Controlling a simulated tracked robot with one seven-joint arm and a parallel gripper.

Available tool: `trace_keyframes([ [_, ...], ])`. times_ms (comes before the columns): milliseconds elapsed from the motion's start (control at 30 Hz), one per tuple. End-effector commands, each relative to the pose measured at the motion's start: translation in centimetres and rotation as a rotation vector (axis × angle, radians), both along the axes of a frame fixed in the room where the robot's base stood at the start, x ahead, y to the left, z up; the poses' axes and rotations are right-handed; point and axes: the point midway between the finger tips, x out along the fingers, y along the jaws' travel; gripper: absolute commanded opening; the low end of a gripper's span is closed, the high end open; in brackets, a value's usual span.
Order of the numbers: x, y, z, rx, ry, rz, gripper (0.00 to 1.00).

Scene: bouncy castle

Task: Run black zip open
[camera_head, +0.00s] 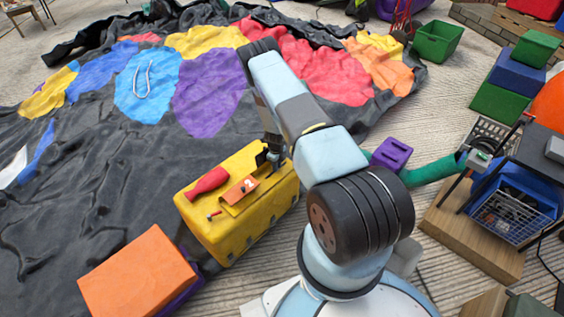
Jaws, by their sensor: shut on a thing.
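A yellow block-shaped bag (222,232) stands on the ground in the middle, left of my base. My gripper (270,160) is at the far right part of its top, pointing down. It is shut on a small dark piece there, which looks like part of the black zip. The zip's line and how far it is open are too small to make out, and my arm partly covers the area. An orange flap or tag (240,190) and a red bottle-shaped thing (207,182) lie on the bag's top, left of my gripper.
A crumpled black sheet with coloured patches (115,175) spreads behind and to the left. An orange block (138,275) stands in front left. A purple block (391,153), a green tube (433,171) and a blue crate (540,198) are at right. Bare ground shows around my base.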

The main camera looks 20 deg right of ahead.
Motion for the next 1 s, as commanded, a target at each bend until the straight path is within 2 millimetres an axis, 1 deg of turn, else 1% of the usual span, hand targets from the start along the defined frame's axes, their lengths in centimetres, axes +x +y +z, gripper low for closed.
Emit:
trace_keyframes([
  [33, -0.5, 1.5, 0.1, 0.001, 0.002, 0.006, 0.0],
  [100, -1.1, 2.9, 0.0, 0.002, 0.001, 0.004, 0.0],
  [200, -1.8, 4.4, 0.0, 0.0, 0.0, 0.004, 0.0],
  [333, -2.1, 5.2, 0.0, 0.001, 0.001, 0.004, 0.0],
  [600, -2.2, 5.5, 0.0, 0.003, 0.002, 0.005, 0.0],
  [633, -2.2, 5.5, 0.0, 0.004, 0.003, 0.005, 0.21],
  [700, -2.2, 5.5, 0.0, 0.004, 0.003, 0.005, 0.27],
  [833, -2.2, 5.5, 0.0, 0.003, 0.002, 0.004, 0.4],
  [1000, -2.2, 5.3, 0.0, 0.002, 0.001, 0.002, 0.4],
])
